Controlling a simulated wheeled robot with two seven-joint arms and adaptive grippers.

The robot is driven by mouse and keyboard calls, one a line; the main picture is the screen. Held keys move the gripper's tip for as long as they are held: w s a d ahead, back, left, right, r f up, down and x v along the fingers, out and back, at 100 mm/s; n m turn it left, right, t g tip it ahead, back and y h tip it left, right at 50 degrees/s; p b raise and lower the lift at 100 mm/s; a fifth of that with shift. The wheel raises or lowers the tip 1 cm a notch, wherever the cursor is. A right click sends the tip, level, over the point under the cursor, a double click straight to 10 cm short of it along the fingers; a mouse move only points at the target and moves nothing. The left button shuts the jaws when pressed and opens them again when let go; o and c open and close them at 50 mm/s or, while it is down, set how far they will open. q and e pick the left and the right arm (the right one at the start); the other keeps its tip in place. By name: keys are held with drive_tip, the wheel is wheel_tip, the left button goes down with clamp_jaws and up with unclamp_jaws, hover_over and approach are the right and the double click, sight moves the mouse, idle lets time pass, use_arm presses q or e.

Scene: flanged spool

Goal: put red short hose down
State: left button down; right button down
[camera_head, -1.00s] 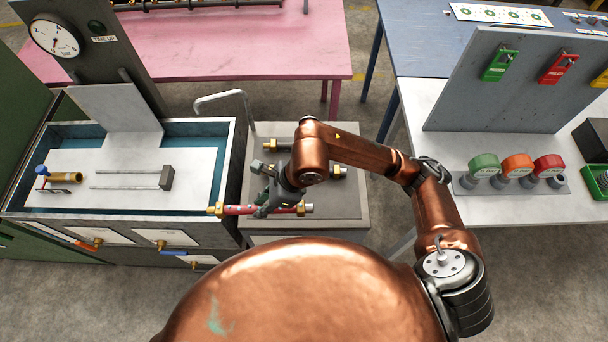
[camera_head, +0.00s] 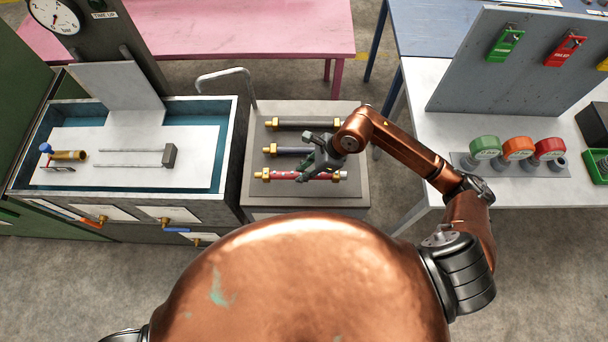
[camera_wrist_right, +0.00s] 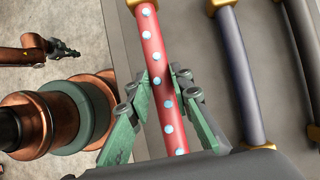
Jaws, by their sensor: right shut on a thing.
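The red short hose (camera_head: 285,175), with brass ends, is level over the front part of the grey stand top (camera_head: 355,188). It lies about parallel to the other hoses; I cannot tell whether it touches the top. My right gripper (camera_head: 306,173) is shut on it near its middle. The right wrist view shows the green fingers (camera_wrist_right: 163,108) on either side of the red hose (camera_wrist_right: 151,45), which has pale dots. What looks like my left gripper (camera_wrist_right: 64,50) shows small at the left of that view; its jaws are unclear.
A blue-grey hose (camera_head: 288,151) and a dark hose (camera_head: 300,124) lie behind the red one on the stand. A water tank (camera_head: 232,150) with a bent pipe stands to the left. A white table (camera_head: 430,185) with coloured knobs is to the right.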

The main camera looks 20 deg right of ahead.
drive_tip(key=shift+d+f, duration=0.2)
drive_tip(key=shift+f, duration=1.45)
drive_tip(key=c, duration=1.7)
unclamp_jaws()
drive_tip(key=shift+c, duration=0.2)
drive_tip(key=v, duration=1.2)
